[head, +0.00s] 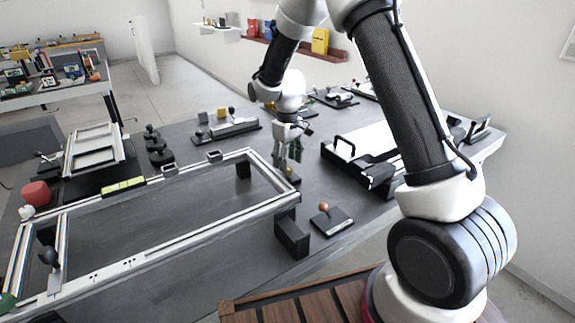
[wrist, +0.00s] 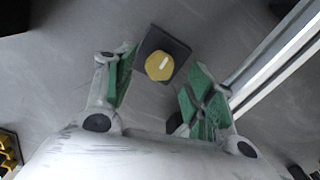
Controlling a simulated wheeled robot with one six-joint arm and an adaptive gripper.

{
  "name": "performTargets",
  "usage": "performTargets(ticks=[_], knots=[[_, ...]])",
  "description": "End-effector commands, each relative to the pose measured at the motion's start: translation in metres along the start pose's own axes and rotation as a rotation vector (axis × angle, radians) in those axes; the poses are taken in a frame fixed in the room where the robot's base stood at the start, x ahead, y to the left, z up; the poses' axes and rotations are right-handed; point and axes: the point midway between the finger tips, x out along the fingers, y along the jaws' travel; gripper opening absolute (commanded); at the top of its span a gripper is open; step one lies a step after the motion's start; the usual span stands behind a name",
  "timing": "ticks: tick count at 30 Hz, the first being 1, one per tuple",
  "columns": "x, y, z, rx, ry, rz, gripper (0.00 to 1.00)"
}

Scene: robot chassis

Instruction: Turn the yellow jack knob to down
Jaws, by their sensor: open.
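The yellow jack knob (wrist: 160,66) is a yellow disc with a pale line across its face, on a dark square base (wrist: 178,49). In the wrist view the line runs slantwise, from lower left to upper right. My gripper (wrist: 158,86) is open, with one green-padded finger on each side of the knob in the picture. No contact with the knob shows. In the head view my gripper (head: 289,155) points down near the far right corner of the frame, and a bit of the yellow knob (head: 289,171) shows beside its fingertips.
The pale metal chassis frame (head: 170,245) lies close to my gripper; its rail (wrist: 270,62) runs at the right of the wrist view. A black block (head: 291,236) and a small base with an orange-brown ball knob (head: 324,207) stand nearer. A white-topped device (head: 365,145) stands at right.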

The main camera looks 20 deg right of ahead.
Motion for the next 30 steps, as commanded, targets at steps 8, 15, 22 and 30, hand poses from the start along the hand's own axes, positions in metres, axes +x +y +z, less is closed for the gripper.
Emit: performTargets(ticks=[8,15,22,30], knots=[[-0.064,0.0,-0.001,0.0,0.004,0.001,0.54],[-0.092,0.0,0.0,0.0,0.003,0.001,0.54],[-0.095,0.0,0.0,0.0,0.001,0.0,0.54],[-0.087,-0.004,0.014,0.064,-0.039,-0.01,0.54]])
